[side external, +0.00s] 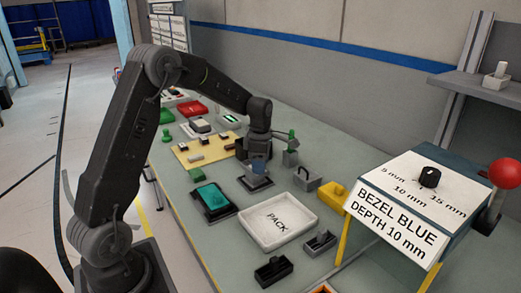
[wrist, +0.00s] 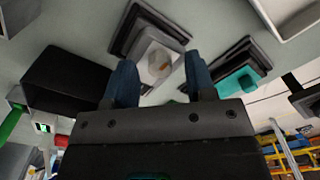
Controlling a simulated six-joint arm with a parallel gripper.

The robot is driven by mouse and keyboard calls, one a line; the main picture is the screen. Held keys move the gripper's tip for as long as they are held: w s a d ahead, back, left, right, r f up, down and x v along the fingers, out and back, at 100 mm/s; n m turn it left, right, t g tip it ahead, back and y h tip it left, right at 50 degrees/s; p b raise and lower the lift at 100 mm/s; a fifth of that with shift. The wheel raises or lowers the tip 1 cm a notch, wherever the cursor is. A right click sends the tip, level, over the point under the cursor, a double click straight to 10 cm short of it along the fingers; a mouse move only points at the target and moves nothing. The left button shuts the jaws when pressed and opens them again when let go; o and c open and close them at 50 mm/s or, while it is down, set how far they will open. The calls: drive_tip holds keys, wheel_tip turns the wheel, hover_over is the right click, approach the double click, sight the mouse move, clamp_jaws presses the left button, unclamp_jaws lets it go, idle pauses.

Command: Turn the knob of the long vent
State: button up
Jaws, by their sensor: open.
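My gripper (side external: 258,165) points down over the middle of the bench. In the wrist view my gripper (wrist: 160,62) is open, its two blue fingers apart with nothing held. A pale block with a round tan top (wrist: 158,64) on a stepped dark base shows between and beyond the fingertips. In the side view this dark-based fixture (side external: 255,184) stands right below my gripper; the height gap is hard to judge. Two dark slotted parts, one black (side external: 272,270) and one grey (side external: 320,243), lie near the front; I cannot tell which thing is the long vent.
A teal-topped fixture (side external: 211,199) stands left of the gripper, also in the wrist view (wrist: 240,80). A white PACK tray (side external: 277,246) lies in front. A sign (side external: 395,225) reads BEZEL BLUE, DEPTH 10 mm, below a black dial (side external: 430,177). A red ball lever (side external: 505,173) stands right.

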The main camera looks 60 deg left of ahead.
wheel_tip(320, 180, up, 13)
drive_tip(key=shift+r, duration=0.2)
idle(0.5)
drive_tip(key=s+d+r+m+t, duration=0.3)
drive_tip(key=s+d+r+m, duration=0.2)
drive_tip(key=s+d+m, duration=0.65)
drive_tip(key=s+d+f+m+t, duration=0.2)
drive_tip(key=s+d+m, duration=0.5)
drive_tip(key=s+m, duration=0.5)
drive_tip(key=f+m, duration=0.1)
drive_tip(key=m, duration=0.2)
drive_tip(key=shift+s+d+f+m+t, duration=0.25)
drive_tip(key=shift+d+f+m+t, duration=0.05)
drive_tip(key=shift+d+f+m, duration=0.1)
